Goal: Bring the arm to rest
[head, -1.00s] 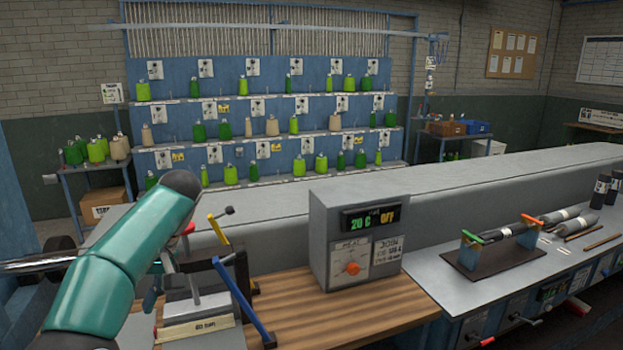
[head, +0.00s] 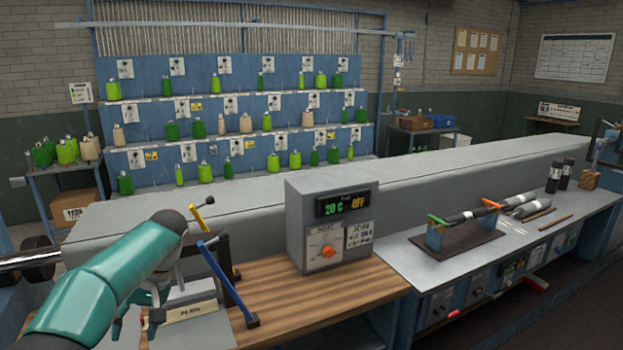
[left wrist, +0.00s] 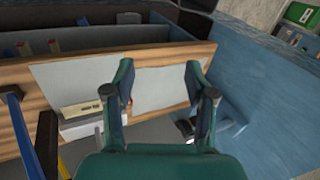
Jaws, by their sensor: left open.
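My left arm, teal with a dark joint, comes in from the left in the head view. My left gripper (head: 137,325) is partly hidden behind the arm, by the clamp-like fixture with a labelled block (head: 190,312). In the left wrist view my left gripper (left wrist: 158,80) has its two fingers well apart with nothing between them. Beyond the fingers are the wooden bench edge (left wrist: 230,56) and pale panels. The labelled block (left wrist: 80,108) is left of the fingers and apart from them. My right gripper is not in view.
A blue lever (head: 228,282) and a yellow-ended lever (head: 203,204) rise beside the arm. A grey control box (head: 296,235) reading "20 C OFF" stands on the wooden bench (head: 330,300).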

